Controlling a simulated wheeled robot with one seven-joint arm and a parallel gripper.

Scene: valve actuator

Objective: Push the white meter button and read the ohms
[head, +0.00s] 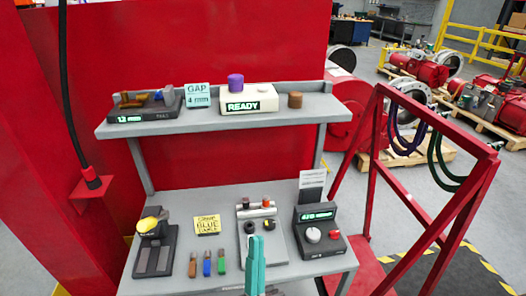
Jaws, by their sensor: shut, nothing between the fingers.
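The dark meter (318,247) stands at the right end of the lower bench. A small lit green display (317,215) is at its top; its digits are too small to read surely. A round white button (313,235) sits on its front, left of a red button (335,234). My gripper (256,240) shows as teal fingers, shut and empty, at the bench's front middle. It is left of the meter and appears apart from it. It hides part of a grey plate (275,252) behind it.
A yellow note (207,225), several coloured small tools (207,263) and a black device with a yellow top (153,240) lie to the left. The upper shelf (160,128) holds a white box marked READY (250,105). A red frame (375,150) stands right of the bench.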

